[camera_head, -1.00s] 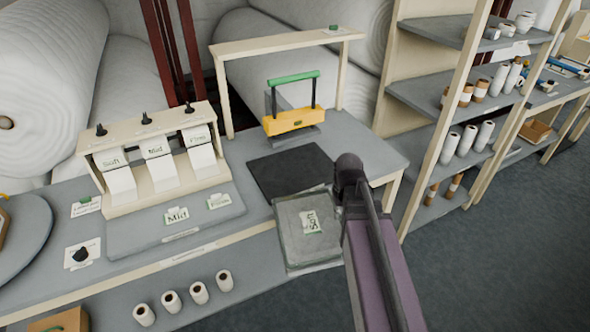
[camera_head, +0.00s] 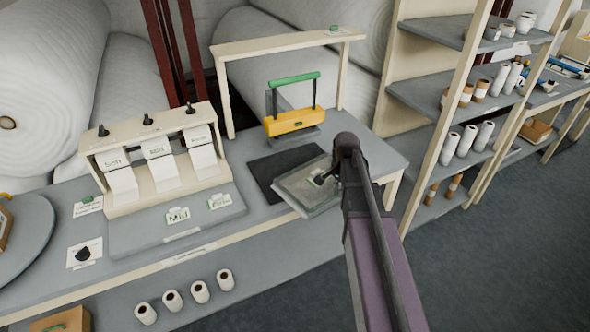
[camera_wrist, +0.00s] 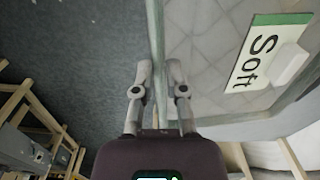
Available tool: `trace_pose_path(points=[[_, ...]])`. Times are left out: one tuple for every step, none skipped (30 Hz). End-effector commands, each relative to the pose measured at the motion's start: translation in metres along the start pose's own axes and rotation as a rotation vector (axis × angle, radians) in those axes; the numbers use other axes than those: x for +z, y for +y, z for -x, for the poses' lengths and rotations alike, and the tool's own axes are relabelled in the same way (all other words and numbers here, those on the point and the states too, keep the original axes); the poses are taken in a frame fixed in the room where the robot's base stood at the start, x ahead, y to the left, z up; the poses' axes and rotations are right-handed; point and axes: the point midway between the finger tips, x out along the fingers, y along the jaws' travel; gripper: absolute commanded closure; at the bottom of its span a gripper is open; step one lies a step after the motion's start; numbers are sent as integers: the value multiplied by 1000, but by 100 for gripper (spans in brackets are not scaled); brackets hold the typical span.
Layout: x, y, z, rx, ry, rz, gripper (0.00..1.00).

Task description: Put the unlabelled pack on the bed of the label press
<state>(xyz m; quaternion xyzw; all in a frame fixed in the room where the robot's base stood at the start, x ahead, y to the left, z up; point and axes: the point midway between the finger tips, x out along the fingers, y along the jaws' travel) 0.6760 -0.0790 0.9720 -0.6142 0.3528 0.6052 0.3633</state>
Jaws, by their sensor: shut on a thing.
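The pack (camera_head: 300,190) is a flat, clear-wrapped grey slab. A white card with a green edge reading "Soft" (camera_wrist: 268,52) lies on its face. My gripper (camera_wrist: 160,88) is shut on the edge of the pack, which also fills the upper right of the wrist view (camera_wrist: 195,50). In the head view my arm hides the fingers and the pack's right side. The pack overlaps the front right of a black mat (camera_head: 268,172); I cannot tell whether it touches. The label press (camera_head: 296,122), yellow with a green handle, stands behind the mat.
A cream frame (camera_head: 285,43) arches over the press. A dispenser with several labelled slots (camera_head: 155,150) and "Mid" (camera_head: 178,215) and "Firm" cards stand at left. Shelves with rolls (camera_head: 440,95) rise at right.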

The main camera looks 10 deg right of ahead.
Motion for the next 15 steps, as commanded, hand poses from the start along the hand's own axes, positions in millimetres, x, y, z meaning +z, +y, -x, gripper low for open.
trace_pose_path(points=[[-4, -4, 1, -1, 0, -41, 100], [-5, -6, 1, -1, 0, -66, 100], [-6, -7, 1, -2, 0, -95, 100], [-7, -8, 1, -2, 0, -114, 100], [-8, -9, 1, -2, 0, -130, 100], [-9, -10, 2, -2, 0, -150, 100], [-10, -11, 2, -3, 0, -161, 100], [-10, -11, 2, -3, 0, -171, 100], [-10, -12, 2, -3, 0, -182, 100], [-11, -12, 2, -3, 0, -187, 100], [-11, -12, 2, -3, 0, -191, 100], [-11, -12, 2, -3, 0, -194, 100], [-11, -12, 2, -3, 0, -195, 100], [-11, -12, 2, -3, 0, -196, 100], [-11, -12, 2, -3, 0, -196, 100]])
